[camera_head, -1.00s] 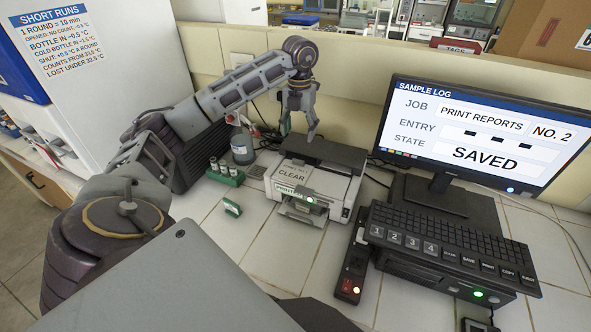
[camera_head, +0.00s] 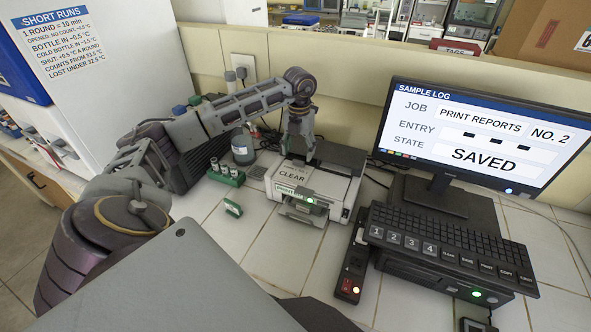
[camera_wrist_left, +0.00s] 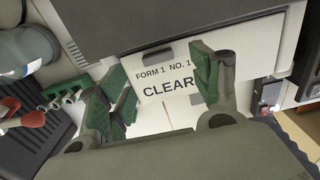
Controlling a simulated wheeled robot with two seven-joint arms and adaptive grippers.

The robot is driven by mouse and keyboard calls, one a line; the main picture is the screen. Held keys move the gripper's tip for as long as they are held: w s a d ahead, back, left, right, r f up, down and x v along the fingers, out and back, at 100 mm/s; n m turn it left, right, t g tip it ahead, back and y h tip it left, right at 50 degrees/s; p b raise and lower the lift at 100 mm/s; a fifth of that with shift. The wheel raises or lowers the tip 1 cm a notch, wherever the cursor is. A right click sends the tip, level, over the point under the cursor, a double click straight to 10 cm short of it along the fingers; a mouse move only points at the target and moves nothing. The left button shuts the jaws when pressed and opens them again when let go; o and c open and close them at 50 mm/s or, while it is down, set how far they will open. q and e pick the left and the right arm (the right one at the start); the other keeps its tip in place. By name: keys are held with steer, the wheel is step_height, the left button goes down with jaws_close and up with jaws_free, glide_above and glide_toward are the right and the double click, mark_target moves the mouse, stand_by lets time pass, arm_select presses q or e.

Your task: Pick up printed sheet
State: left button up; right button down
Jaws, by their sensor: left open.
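The printed sheet (camera_head: 294,177), marked CLEAR, lies on top of the white and dark printer (camera_head: 335,194). In the left wrist view the sheet (camera_wrist_left: 163,88) reads FORM 1 NO. 1 CLEAR. My left gripper (camera_head: 299,155) is just above the back of the sheet, pointing down. In the left wrist view its green-padded fingers (camera_wrist_left: 161,72) are spread apart, one on each side of the sheet's lettering, with nothing held between them. I cannot tell whether the fingertips touch the sheet. My right gripper is in neither view.
A monitor (camera_head: 475,140) and keyboard (camera_head: 440,238) stand to the right of the printer. A green rack with small vials (camera_head: 226,175) and a bottle (camera_head: 243,150) stand to its left. A low partition (camera_head: 350,85) runs behind. Bare tiles (camera_head: 255,255) lie in front.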

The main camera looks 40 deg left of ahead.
mark_target(298, 162)
arm_select(q)
steer(key=shift+f, duration=0.2)
steer(key=shift+a+f+p, duration=0.15)
steer(key=shift+f+p, duration=0.5)
steer(key=shift+f, duration=1.8)
steer(key=c, duration=0.9)
